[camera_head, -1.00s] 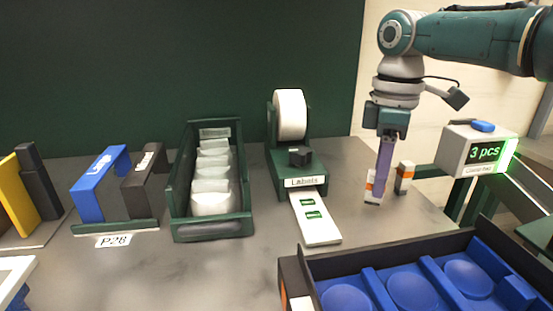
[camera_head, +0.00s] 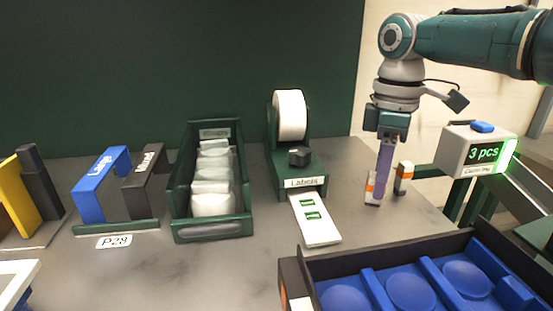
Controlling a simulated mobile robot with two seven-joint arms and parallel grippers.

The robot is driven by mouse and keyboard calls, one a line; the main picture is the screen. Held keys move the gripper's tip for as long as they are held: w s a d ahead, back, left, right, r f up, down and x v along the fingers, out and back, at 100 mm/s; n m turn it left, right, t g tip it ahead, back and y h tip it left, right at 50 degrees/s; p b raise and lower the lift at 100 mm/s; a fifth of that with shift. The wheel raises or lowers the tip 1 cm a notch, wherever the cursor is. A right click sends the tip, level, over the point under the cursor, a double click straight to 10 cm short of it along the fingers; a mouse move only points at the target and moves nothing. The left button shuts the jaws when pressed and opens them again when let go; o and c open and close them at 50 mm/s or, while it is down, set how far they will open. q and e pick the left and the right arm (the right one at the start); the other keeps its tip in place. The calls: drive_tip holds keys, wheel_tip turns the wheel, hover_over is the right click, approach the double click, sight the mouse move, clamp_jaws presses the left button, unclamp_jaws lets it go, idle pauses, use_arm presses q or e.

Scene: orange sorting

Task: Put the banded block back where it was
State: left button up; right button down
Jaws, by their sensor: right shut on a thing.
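A white block with an orange band (camera_head: 371,188) stands on the grey table at the right, partly hidden behind my gripper's finger. A second white block with an orange band (camera_head: 403,178) stands just to the right of it and behind. My right gripper (camera_head: 381,190) points straight down and is shut on the left block, at or very near table height; I cannot tell whether the block's underside touches the table. The right block is apart from the gripper. My left gripper is not in view.
A label dispenser (camera_head: 300,158) stands left of the blocks, with a green bin of white packets (camera_head: 212,229) beyond it. A dark tray with blue hollows (camera_head: 380,255) fills the front right. A counter display reading 3 pcs (camera_head: 468,151) stands at the right.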

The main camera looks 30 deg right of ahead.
drive_tip(key=shift+f+b, duration=0.35)
drive_tip(key=shift+f, duration=0.2)
drive_tip(key=shift+c, duration=0.9)
unclamp_jaws()
drive_tip(key=shift+r+p, duration=0.45)
wheel_tip(320, 180, up, 7)
drive_tip(key=p, duration=0.7)
drive_tip(key=shift+r+p, duration=0.1)
drive_tip(key=shift+p, duration=0.2)
